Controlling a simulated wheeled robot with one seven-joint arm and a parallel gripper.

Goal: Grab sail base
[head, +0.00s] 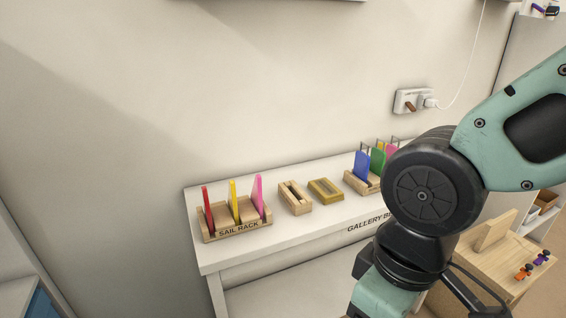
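Two small wooden blocks sit side by side in the middle of the white shelf. The left one is a pale slotted block (295,198) with a dark groove along its top. The right one is a more yellow block (325,189) with a shallow recess in its top. Neither carries a readable label, so I cannot tell for sure which is the sail base. My arm fills the right side of the head view, in front of the shelf's right part. My gripper's fingertips do not show.
A wooden sail rack (238,228) with red, yellow and pink sheets stands at the shelf's left end. Another wooden rack (358,186) with coloured sheets is partly behind my arm. A wooden table (492,273) with small figures is at lower right. A wall socket (412,101) holds a plug.

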